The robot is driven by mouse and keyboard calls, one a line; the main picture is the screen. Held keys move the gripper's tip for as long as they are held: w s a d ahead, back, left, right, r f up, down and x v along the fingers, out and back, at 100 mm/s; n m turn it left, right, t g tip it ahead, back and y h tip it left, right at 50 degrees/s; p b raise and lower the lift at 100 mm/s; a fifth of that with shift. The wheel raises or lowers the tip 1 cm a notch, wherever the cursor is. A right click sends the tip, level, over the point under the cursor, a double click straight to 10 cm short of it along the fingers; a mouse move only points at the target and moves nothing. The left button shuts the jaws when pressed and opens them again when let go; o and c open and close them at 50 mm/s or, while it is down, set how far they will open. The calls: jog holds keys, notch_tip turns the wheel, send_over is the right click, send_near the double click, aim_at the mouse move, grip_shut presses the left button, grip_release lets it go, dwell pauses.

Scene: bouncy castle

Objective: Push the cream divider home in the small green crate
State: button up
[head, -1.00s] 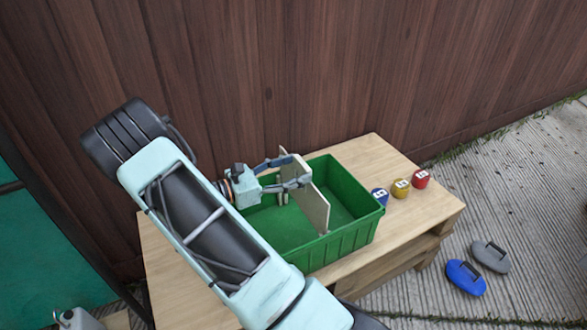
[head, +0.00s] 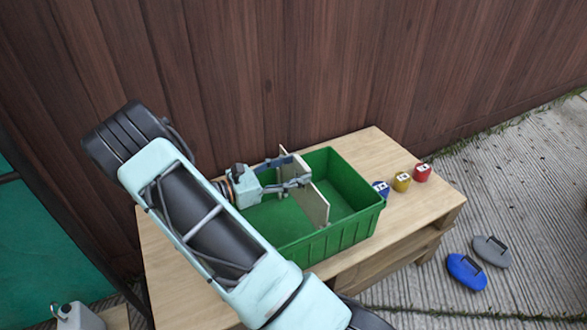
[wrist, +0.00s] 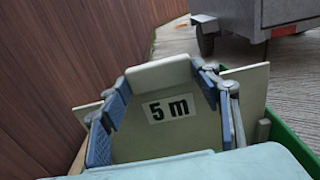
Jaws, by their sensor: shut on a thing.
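The cream divider (head: 315,200) stands upright across the small green crate (head: 352,232), which sits on a wooden table. Its upper part rises above the crate rim at the back; its lower edge is hidden, so I cannot tell how fully it is seated. My gripper (head: 294,176) is shut on the divider, coming from the left side of the picture. In the wrist view, the divider (wrist: 165,135) shows a white "5 m" label between the blue finger pads, and its side tabs stick out beyond the fingers.
Blue (head: 381,188), yellow (head: 402,181) and red (head: 422,172) small labelled objects stand on the table (head: 385,150) right of the crate. A wooden fence (head: 300,70) rises close behind. A blue (head: 466,271) and a grey (head: 492,252) flat object lie on the ground at right.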

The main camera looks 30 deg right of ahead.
notch_tip(320, 180, down, 7)
jog(key=b, duration=0.4)
jog(key=o, duration=1.7)
jog(key=shift+o, duration=0.2)
jog(key=shift+r, duration=0.1)
